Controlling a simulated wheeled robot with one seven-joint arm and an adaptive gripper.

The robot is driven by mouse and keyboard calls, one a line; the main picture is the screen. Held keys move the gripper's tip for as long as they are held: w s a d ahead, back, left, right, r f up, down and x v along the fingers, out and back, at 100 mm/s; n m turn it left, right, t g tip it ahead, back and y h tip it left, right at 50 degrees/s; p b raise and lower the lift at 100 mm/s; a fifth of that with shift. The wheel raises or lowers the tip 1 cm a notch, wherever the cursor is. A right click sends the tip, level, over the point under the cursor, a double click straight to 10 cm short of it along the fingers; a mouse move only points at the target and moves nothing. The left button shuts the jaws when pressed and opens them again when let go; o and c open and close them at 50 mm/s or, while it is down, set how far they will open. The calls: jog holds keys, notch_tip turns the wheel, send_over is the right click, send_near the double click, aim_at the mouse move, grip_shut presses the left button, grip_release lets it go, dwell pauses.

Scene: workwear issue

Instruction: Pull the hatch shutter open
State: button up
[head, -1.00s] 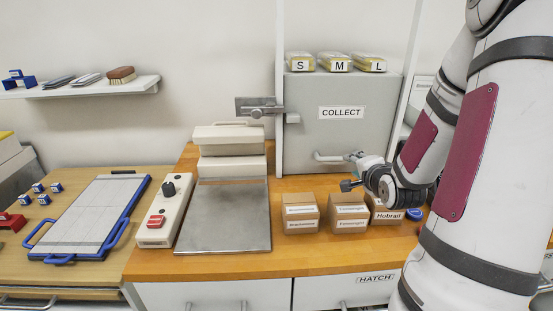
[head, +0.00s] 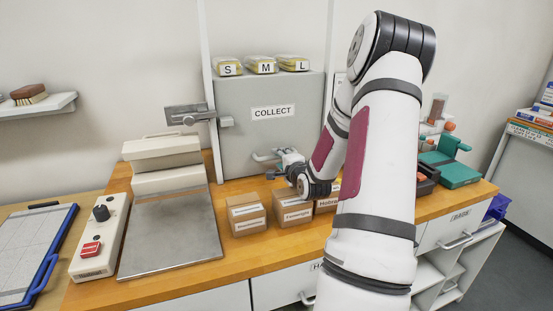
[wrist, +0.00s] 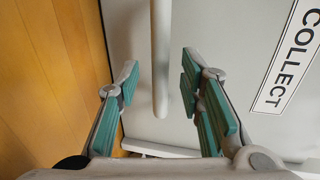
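The grey hatch shutter (head: 285,120) with its COLLECT label stands closed at the back of the counter. Its pale bar handle (head: 264,155) is near the shutter's lower edge. My gripper (head: 276,173) is just in front of and below the handle, partly hidden by my own wrist. In the wrist view my gripper (wrist: 158,90) is open, its teal-padded fingers apart. The handle (wrist: 160,60) runs between them in the picture, with space on both sides. I cannot tell how deep it sits between the fingers. The shutter (wrist: 225,50) fills the background there.
Small cardboard boxes (head: 246,214) stand on the wooden counter just below my gripper. A metal plate (head: 172,235) and a control box with a red button (head: 98,240) are to the left. Packs marked S, M and L (head: 262,65) lie above the shutter.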

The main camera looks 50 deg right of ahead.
aim_at(279, 158)
jog(key=shift+x, duration=1.75)
grip_shut()
